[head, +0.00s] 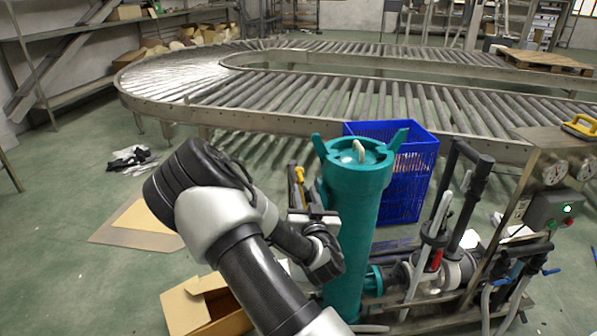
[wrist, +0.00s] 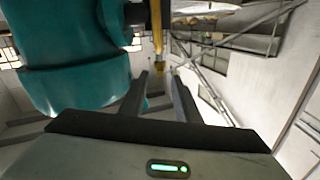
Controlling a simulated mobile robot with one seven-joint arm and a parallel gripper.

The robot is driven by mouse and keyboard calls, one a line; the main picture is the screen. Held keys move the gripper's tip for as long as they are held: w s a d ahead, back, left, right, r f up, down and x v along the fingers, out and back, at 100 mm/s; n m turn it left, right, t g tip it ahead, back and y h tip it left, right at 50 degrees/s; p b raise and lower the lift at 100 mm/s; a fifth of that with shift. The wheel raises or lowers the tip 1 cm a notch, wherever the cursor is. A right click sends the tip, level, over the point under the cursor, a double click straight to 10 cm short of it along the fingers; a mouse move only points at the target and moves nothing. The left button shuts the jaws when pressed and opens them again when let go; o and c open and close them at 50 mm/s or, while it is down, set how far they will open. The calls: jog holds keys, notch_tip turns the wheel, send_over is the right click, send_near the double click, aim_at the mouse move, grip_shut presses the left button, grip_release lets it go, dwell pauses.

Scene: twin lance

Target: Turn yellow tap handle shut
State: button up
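A teal upright cylinder (head: 355,215) with a lugged lid stands in the middle of the head view. A small yellow handle (head: 299,174) shows at its left side, by my gripper (head: 296,172). In the wrist view the teal body (wrist: 70,60) fills the upper left, and yellow parts (wrist: 156,22) stand beyond the fingertips. My gripper (wrist: 160,76) is open there, its two dark fingers apart with a gap between them. The yellow parts lie ahead of this gap; I cannot tell whether a finger touches them. The handle's exact angle is unclear.
A blue crate (head: 405,190) stands behind the cylinder. Pipes and a black-handled valve (head: 462,165) are at its right, near a metal panel (head: 550,160) with gauges. An open cardboard box (head: 205,308) lies at the lower left. A roller conveyor (head: 300,95) runs behind.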

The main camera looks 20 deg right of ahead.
aim_at(299, 173)
jog(key=w+d, duration=0.1)
jog(key=w, duration=0.7)
jog(key=w+d+b, duration=0.1)
jog(key=w, duration=0.3)
jog(key=shift+w+d, duration=0.3)
jog(key=shift+w, duration=0.1)
grip_shut()
